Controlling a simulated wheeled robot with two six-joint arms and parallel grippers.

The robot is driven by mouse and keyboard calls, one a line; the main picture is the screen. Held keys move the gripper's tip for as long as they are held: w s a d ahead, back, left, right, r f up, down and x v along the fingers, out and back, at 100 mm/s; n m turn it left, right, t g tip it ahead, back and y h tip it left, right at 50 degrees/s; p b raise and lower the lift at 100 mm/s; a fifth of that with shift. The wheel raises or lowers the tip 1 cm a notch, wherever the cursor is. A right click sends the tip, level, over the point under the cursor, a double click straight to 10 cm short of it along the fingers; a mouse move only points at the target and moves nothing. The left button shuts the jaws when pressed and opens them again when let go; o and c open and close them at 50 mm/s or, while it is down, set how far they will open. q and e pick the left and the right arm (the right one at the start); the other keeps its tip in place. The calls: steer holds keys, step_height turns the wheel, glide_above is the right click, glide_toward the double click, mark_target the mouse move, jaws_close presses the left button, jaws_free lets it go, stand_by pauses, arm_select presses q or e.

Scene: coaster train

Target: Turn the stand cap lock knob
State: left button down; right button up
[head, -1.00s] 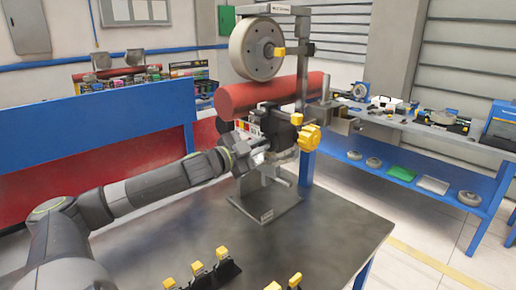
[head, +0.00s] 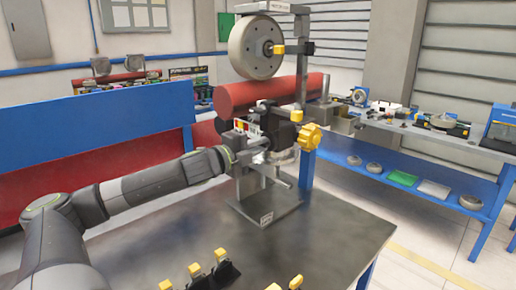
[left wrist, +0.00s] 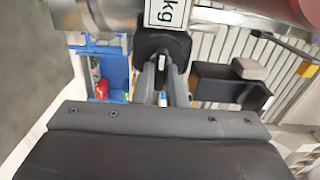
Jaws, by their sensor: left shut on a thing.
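The metal stand (head: 266,213) is upright on the dark table. My left gripper (head: 262,158) is at the stand's middle, below the red roller (head: 255,95). In the left wrist view the fingers (left wrist: 164,68) reach a dark rounded knob (left wrist: 164,42) and close on it, just below a white "kg" label (left wrist: 166,12). This looks like the stand cap lock knob, but the gripper hides most of it in the head view. A large yellow knob (head: 310,137) stands apart to the right.
A grey wheel (head: 252,48) is mounted above the roller. A blue and red partition (head: 85,125) is behind my left arm. A blue shelf (head: 430,185) is further right.

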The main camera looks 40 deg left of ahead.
arm_select(q)
steer(key=shift+m, duration=0.3)
arm_select(e)
steer(key=shift+f, duration=0.1)
arm_select(q)
steer(key=c, duration=1.5)
jaws_free()
steer(key=shift+w, duration=0.1)
